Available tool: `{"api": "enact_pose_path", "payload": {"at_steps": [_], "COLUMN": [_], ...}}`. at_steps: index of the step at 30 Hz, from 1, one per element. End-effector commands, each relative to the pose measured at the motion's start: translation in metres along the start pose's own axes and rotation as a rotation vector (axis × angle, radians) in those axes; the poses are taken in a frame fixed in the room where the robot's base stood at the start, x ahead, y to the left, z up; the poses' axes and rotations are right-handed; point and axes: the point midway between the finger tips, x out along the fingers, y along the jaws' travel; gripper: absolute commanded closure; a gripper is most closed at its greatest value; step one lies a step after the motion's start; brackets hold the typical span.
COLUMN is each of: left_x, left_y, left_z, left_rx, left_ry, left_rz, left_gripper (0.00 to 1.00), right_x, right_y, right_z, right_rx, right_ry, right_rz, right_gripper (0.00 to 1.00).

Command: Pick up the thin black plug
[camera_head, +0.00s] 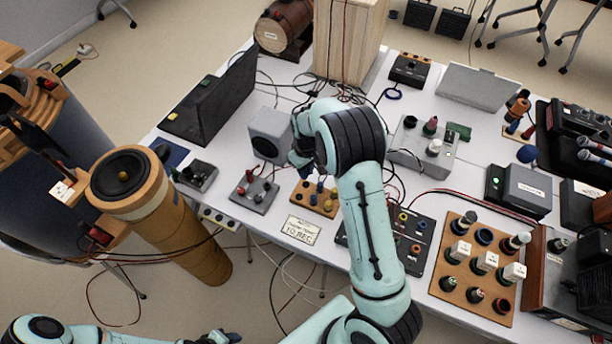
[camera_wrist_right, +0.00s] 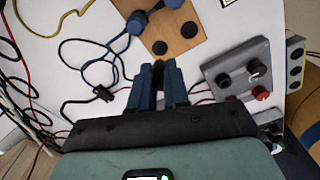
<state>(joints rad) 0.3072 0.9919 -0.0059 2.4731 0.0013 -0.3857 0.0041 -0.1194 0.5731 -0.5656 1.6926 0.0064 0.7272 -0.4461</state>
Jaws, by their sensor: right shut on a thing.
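My right gripper (camera_head: 302,157) reaches down over the white table, just right of a small grey speaker box. In the right wrist view its two blue fingers (camera_wrist_right: 158,82) are close together, shut on a small dark upright piece (camera_wrist_right: 158,66) that looks like the thin black plug; the fingers hide most of it. Another black connector (camera_wrist_right: 103,93) on a cable lies on the table left of the fingers. My left arm shows at the bottom left of the head view; a dark part at the bottom edge may be the left gripper (camera_head: 216,337), too cut off to judge.
A wooden board (camera_wrist_right: 186,44) with black knobs and blue plugs is just beyond the fingers. A grey knob box (camera_wrist_right: 228,60) stands to their right. Loose cables (camera_wrist_right: 75,45) lie left. The grey speaker (camera_head: 270,133) and a black panel (camera_head: 212,100) stand left of the arm.

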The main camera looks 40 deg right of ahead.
Motion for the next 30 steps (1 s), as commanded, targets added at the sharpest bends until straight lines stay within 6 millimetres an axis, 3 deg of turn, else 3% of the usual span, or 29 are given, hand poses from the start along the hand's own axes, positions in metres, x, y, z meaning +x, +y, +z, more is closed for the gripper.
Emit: {"api": "enact_pose_path", "payload": {"at_steps": [3, 9, 15, 21, 30], "left_x": [-0.003, -0.008, -0.011, -0.013, -0.013], "left_y": [0.002, 0.005, 0.007, 0.009, 0.008], "left_z": [-0.002, -0.006, -0.01, -0.011, -0.011], "left_rx": [0.001, 0.003, 0.004, 0.005, 0.005], "left_ry": [0.003, 0.008, 0.012, 0.014, 0.014], "left_rz": [0.001, 0.003, 0.004, 0.005, 0.005], "left_gripper": [0.57, 0.57, 0.57, 0.57, 0.57], "right_x": [-0.038, -0.095, -0.134, -0.151, -0.152], "right_y": [0.0, 0.0, 0.0, 0.0, 0.0], "right_z": [-0.002, -0.002, -0.001, 0.0, 0.0], "right_rx": [-0.001, 0.0, 0.001, 0.0, 0.0], "right_ry": [0.009, 0.007, 0.004, 0.0, -0.001], "right_rz": [0.001, 0.001, 0.001, 0.001, 0.001], "right_gripper": [1.0, 1.0, 1.0, 1.0, 1.0]}}
